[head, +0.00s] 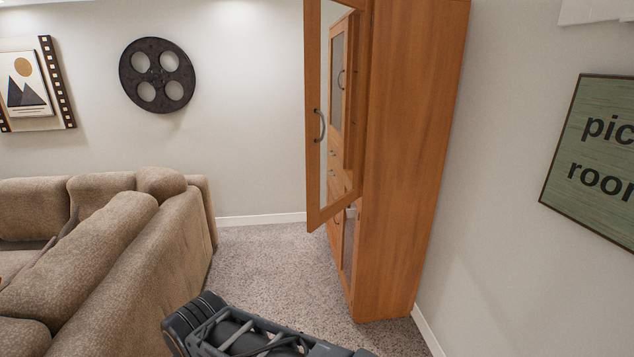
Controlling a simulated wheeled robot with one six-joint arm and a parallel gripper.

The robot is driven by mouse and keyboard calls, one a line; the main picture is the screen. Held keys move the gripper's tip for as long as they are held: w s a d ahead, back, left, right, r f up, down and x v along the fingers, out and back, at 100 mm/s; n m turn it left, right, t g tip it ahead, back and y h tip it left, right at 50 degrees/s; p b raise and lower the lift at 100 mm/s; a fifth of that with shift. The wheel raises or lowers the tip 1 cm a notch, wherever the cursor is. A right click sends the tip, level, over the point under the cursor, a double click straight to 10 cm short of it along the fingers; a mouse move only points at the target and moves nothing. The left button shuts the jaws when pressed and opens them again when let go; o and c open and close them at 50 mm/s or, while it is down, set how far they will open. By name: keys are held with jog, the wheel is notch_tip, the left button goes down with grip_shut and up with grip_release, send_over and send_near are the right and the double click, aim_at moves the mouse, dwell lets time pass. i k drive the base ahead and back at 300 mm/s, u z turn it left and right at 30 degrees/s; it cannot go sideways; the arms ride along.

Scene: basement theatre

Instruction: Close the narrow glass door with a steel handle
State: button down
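A narrow glass door (312,170) with a wooden frame hangs open on the tall orange-brown wooden cabinet (415,150) in the head view. Its free edge is on the left, swung out from the cabinet front, and its right side meets the cabinet. A curved steel handle (319,126) sits on the left part of its frame. The door's top is cut off by the picture edge. Dark grey links of my arm show at the bottom, below and left of the door and apart from it. My gripper's fingers are not visible.
A brown sofa (150,240) fills the left. Carpet (265,265) is clear between sofa and cabinet. A lower cabinet front (349,245) shows under the door. A green sign (598,150) hangs on the right wall, a film reel (157,75) on the back wall.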

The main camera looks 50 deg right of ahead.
aim_at(316, 217)
jog(key=z, duration=0.55)
jog(key=i, duration=0.7)
jog(key=z, duration=0.95)
jog(key=i, duration=0.25)
jog(key=z, duration=0.25)
